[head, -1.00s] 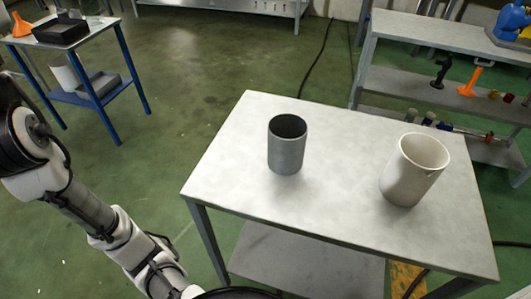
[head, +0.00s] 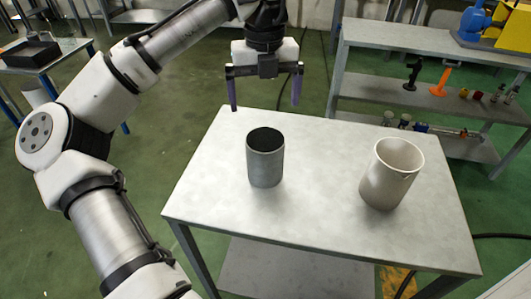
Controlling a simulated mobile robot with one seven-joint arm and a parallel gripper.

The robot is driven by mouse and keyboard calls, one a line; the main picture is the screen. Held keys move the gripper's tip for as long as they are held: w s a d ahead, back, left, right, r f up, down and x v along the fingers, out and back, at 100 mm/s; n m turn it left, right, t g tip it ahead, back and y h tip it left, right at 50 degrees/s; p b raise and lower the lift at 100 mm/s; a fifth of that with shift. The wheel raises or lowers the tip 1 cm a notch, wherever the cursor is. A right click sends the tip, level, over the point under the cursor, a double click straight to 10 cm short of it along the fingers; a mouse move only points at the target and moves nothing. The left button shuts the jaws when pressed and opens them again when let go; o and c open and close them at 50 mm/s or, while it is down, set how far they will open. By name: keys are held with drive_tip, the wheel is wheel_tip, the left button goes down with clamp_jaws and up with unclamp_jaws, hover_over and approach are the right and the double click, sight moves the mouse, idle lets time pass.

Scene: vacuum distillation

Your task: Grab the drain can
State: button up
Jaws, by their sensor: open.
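Two open-topped cans stand upright on the grey metal table (head: 320,222). One is a dark grey metal can (head: 266,168) left of the middle. The other is a larger off-white can (head: 385,182) on the right. The picture does not tell which of them is the drain can. My gripper (head: 265,104) points down with its two purple-tipped fingers spread wide and nothing between them. In the picture it is above the grey can and apart from it.
A blue-legged side table (head: 62,62) with a black tray (head: 30,53) stands at the left. A shelf unit (head: 420,42) with clamps, small fittings and a blue device stands behind right. The table is clear between and around the cans.

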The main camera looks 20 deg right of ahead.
approach(265, 144)
drive_tip(key=s+f, duration=0.1)
drive_tip(key=f, duration=0.1)
drive_tip(key=s+a+f, duration=0.1)
drive_tip(key=f, duration=0.1)
drive_tip(key=s+f, duration=0.1)
drive_tip(key=f, duration=0.2)
drive_tip(key=shift+s+a, duration=0.1)
drive_tip(key=shift+a, duration=0.05)
drive_tip(key=shift+r, duration=0.1)
drive_tip(key=c, duration=1.5)
